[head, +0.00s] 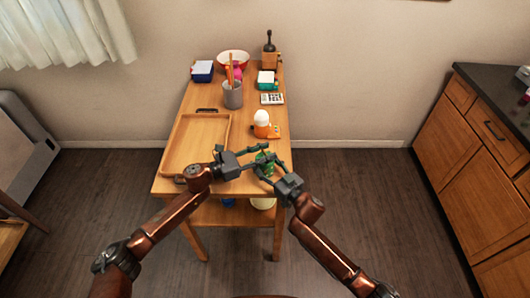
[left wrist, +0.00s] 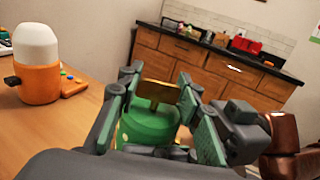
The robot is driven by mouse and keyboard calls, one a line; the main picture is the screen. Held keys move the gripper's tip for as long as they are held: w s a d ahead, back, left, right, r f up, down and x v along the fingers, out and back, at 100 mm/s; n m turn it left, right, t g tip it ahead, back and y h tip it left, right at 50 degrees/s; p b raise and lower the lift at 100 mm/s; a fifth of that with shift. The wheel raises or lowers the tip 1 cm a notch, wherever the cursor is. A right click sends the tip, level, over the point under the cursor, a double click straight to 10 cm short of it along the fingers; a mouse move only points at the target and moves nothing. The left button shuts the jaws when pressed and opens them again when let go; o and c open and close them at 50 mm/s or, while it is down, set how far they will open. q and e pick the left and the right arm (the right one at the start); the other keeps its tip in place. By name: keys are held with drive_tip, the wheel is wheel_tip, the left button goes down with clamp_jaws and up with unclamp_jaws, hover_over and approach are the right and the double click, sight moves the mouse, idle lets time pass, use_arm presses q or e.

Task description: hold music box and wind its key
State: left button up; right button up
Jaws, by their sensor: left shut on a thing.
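The green music box (head: 265,160) is above the near right edge of the table, partly hidden by fingers. In the left wrist view its round green body (left wrist: 148,125) has a flat gold key (left wrist: 158,90) standing on top. My left gripper (head: 258,158) comes in from the left and is shut on the music box. My right gripper (head: 268,170) comes from the lower right, its fingers spread close to the box. Its dark body also shows in the left wrist view (left wrist: 240,130). Contact between right fingers and key cannot be made out.
On the wooden table stand an orange device with a white egg-shaped top (head: 262,122), an empty-looking wooden tray (head: 175,152), a pencil cup (head: 232,97), a red-rimmed bowl (head: 233,60) and small boxes at the back. A wooden counter (head: 450,150) stands right, across open floor.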

idle(0.3)
use_arm(q)
drive_tip(key=o, duration=1.2)
drive_tip(key=shift+a, duration=0.1)
drive_tip(key=v, duration=1.2)
drive_tip(key=shift+c, duration=0.6)
